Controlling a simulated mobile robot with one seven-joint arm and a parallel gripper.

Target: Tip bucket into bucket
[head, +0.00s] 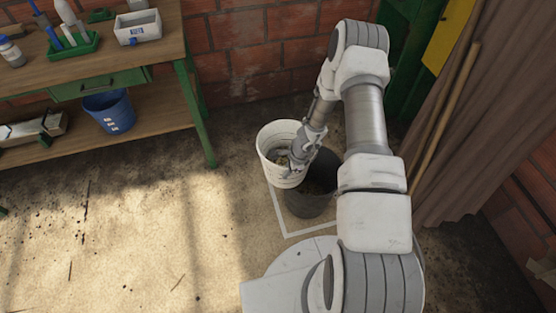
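A white bucket (278,173) is near the middle of the head view, with some greenish-brown matter inside. It looks roughly upright or slightly tilted, beside and partly over a black bucket (309,204) that stands on the floor. The black bucket's inside is dark and partly hidden by my arm. My gripper (291,166) is at the right side of the white bucket's rim. Its fingers are small and partly hidden, so I cannot tell whether they grip the rim.
A pale marked outline (290,234) is on the floor around the black bucket. A wooden workbench (115,55) with green legs stands at left, with a blue bucket (109,111) on its lower shelf. A brown curtain (480,130) and wooden poles are at right. The floor at left is mostly clear.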

